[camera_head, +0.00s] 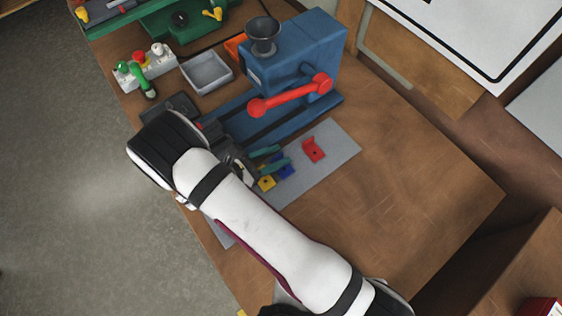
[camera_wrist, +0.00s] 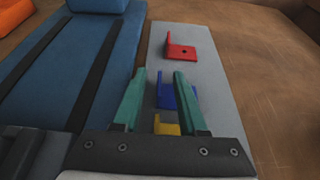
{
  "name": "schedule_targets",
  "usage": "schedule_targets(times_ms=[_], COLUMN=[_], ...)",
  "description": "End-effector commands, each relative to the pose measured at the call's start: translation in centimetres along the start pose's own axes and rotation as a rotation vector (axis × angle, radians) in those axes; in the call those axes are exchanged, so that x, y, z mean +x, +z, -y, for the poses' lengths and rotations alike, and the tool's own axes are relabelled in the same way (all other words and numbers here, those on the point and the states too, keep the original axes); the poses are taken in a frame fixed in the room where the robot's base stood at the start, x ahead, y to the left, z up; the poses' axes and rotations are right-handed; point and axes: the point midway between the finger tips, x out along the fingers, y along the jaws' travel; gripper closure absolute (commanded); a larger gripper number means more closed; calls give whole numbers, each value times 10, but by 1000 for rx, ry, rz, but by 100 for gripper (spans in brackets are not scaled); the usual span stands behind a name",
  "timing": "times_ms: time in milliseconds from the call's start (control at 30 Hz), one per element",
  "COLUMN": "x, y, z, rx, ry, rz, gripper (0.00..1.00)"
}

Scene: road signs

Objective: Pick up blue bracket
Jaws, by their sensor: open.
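The blue bracket (camera_head: 285,172) lies on a grey mat (camera_head: 336,143) on the wooden table, between a red bracket (camera_head: 313,149) and a yellow bracket (camera_head: 266,183). In the wrist view the blue bracket (camera_wrist: 168,93) shows between the two green fingers, partly hidden by the right one. My gripper (camera_head: 273,157) is open and empty, with its fingertips over the mat by the blue bracket. It also shows in the wrist view (camera_wrist: 160,74). The exact height of the fingertips above the bracket is hard to tell.
A blue machine (camera_head: 300,55) with a red lever (camera_head: 290,95) stands behind the mat, its base close beside my gripper. A grey tray (camera_head: 206,72) and a control box (camera_head: 146,68) stand at the back left. The table to the right is clear.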

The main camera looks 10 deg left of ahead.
Motion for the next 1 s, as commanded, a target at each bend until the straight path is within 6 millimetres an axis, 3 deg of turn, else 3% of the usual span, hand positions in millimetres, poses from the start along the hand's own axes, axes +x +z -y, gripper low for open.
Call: schedule_targets(times_ms=[267, 500, 1000], x=[9, 9, 8], y=[0, 0, 1], z=[0, 0, 0], rx=[0, 0, 1], ry=[1, 1, 1], rz=[-2, -1, -1], gripper=[59, 100, 100])
